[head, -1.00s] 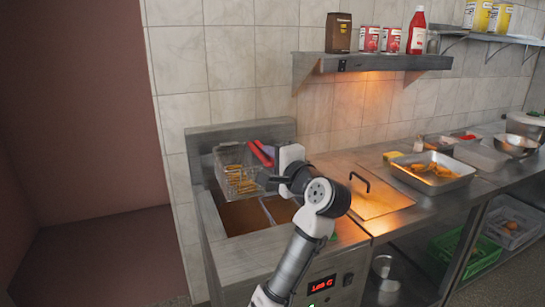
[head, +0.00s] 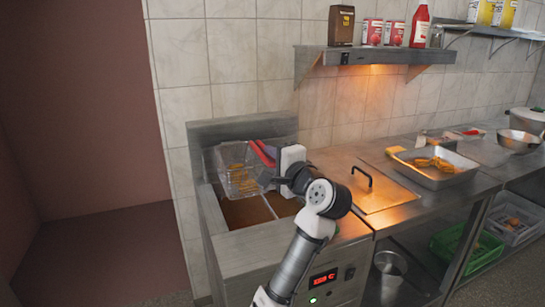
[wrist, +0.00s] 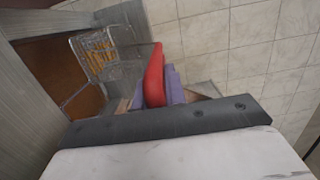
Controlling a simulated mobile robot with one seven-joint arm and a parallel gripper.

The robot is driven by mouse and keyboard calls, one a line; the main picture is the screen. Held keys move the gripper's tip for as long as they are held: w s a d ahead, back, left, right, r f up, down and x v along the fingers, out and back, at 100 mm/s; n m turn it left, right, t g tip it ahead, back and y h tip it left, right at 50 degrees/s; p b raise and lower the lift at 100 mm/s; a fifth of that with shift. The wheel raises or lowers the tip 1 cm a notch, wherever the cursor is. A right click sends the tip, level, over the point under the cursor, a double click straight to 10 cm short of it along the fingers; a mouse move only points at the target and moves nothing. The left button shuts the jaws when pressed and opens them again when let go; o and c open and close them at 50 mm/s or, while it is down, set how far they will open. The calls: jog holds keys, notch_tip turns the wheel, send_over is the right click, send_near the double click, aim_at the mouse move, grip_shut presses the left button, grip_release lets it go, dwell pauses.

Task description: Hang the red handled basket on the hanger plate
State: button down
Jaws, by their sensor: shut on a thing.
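The wire basket (head: 237,172) with its red handle (head: 262,153) is held up over the left part of the fryer, with fried pieces inside it. My gripper (head: 277,178) is at the handle, to the right of the basket. The hanger plate (head: 240,127) is the upright metal back of the fryer, just behind the basket.
The fryer's oil (head: 245,211) lies below the basket. A shelf (head: 385,57) with cans and bottles juts from the wall above.

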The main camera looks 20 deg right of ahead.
jog(key=shift+f+b, duration=0.3)
jog(key=shift+f, duration=0.2)
jog(key=c, duration=1.4)
grip_release()
jog(key=shift+o, duration=0.2)
jog(key=shift+f, duration=0.1)
jog(key=shift+s, duration=0.1)
